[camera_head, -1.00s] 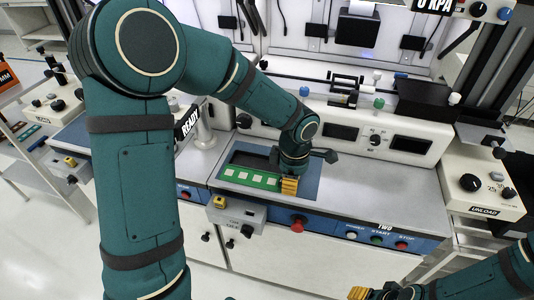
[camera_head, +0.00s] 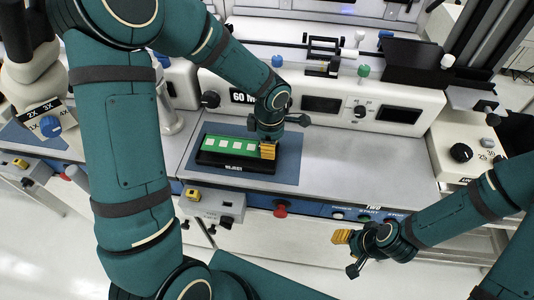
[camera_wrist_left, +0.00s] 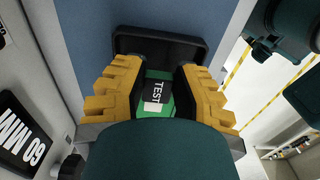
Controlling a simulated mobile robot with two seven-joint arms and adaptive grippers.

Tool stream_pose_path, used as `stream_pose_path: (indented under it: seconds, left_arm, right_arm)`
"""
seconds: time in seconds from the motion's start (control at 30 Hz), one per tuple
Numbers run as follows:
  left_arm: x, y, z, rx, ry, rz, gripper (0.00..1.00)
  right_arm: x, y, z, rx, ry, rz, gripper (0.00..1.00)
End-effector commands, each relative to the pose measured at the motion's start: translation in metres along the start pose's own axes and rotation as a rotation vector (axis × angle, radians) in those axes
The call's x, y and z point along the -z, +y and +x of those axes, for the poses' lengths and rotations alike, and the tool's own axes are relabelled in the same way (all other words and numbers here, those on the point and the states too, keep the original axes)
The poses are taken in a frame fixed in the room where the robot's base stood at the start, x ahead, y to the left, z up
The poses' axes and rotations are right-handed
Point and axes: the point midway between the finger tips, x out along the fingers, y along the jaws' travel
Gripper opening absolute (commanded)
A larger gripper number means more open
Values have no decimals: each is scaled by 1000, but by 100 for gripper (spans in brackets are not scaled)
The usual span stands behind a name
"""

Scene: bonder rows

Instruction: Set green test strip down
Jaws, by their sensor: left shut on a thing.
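The green test strip (camera_head: 222,144), with a row of white squares, is at the black tray (camera_head: 235,165) on the blue-grey mat. My left gripper (camera_head: 268,150) is shut on the strip's right end. In the left wrist view, the strip (camera_wrist_left: 157,107) and its black TEST label show between the yellow fingers of the left gripper (camera_wrist_left: 160,90). The tray's end (camera_wrist_left: 160,45) shows beyond them. I cannot tell whether the strip rests on the tray or hangs just above it. My right gripper (camera_head: 342,237) is apart from these, in front of the bench; its opening is unclear.
The blue-grey mat (camera_head: 288,165) lies on the grey bench top (camera_head: 340,170), which is clear to the right. A machine with dark displays (camera_head: 321,104) and knobs stands behind. A red button (camera_head: 281,208) and a small control box (camera_head: 212,204) are at the front edge.

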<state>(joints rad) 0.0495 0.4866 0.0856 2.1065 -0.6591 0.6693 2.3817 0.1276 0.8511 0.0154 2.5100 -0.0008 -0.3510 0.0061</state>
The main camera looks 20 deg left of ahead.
Motion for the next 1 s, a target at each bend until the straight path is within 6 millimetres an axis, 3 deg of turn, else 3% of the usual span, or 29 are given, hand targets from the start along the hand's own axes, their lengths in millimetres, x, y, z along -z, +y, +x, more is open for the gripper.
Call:
stream_pose_path:
  seconds: [0.37, 0.77, 0.8, 1.0]
  left_arm:
    - [0, 0, 39, 1, -1, 0, 0]
    - [0, 0, 43, -1, -2, -1, 0]
    - [0, 0, 42, -1, -2, -1, 37]
    - [0, 0, 42, -1, -2, -1, 37]
  right_arm:
    - [-3, 2, 7, 1, -7, -2, 47]
    - [-3, 4, 10, 1, -6, -3, 47]
    - [-3, 4, 10, 1, -5, -3, 47]
    - [-3, 3, 9, 1, -5, -3, 47]
